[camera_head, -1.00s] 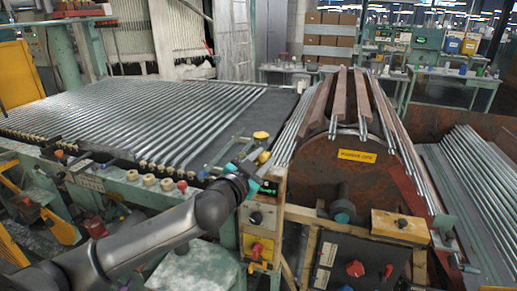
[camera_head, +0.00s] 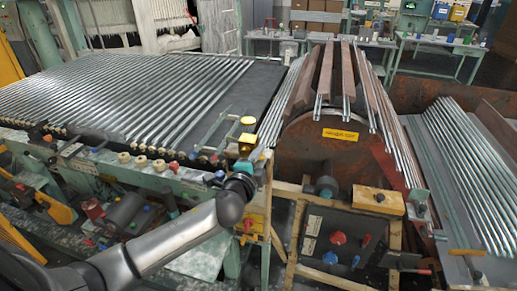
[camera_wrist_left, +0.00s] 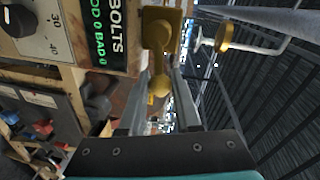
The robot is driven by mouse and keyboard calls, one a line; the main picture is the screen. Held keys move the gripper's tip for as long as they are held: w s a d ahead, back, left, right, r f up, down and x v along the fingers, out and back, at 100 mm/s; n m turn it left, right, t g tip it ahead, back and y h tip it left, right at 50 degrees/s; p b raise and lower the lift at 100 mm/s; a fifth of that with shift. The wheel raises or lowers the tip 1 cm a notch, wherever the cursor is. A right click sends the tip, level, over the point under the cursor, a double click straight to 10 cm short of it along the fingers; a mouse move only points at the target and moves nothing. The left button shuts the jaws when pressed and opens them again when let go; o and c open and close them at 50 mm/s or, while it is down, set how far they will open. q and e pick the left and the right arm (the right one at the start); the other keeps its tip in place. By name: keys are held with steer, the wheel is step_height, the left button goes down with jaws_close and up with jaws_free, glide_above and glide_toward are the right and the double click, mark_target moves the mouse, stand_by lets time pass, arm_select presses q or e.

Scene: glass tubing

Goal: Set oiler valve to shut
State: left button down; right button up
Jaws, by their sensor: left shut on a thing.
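The oiler valve appears to be the brass-yellow fitting (camera_wrist_left: 160,28) in the left wrist view, beside the panel with green lettering. Its rounded yellow lever (camera_wrist_left: 158,84) lies between the fingers of my left gripper (camera_wrist_left: 158,100). The fingers are shut on that lever. In the head view, the yellow valve body (camera_head: 246,142) stands on top of the wooden control post, and my left gripper (camera_head: 248,162) is just below it. The gripper partly hides the lever there. I cannot read the valve's setting. My right gripper is not in view.
A yellow knob (camera_wrist_left: 224,37) on a bent pale pipe is close beside the fingers. A dial panel (camera_wrist_left: 42,32) is near too. A rack of glass tubes (camera_head: 120,100) lies left. A rusty drum (camera_head: 335,155) and a black switch panel (camera_head: 335,240) stand right.

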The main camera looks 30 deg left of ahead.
arm_select(q)
steer(key=shift+f+m, duration=0.45)
steer(key=shift+m, duration=0.45)
steer(key=shift+f+y+p, duration=0.1)
steer(key=shift+y+p, duration=0.2)
steer(key=c, duration=0.6)
jaws_free()
steer(key=b+v, duration=0.1)
steer(key=v, duration=1.4)
steer(key=shift+s, duration=0.1)
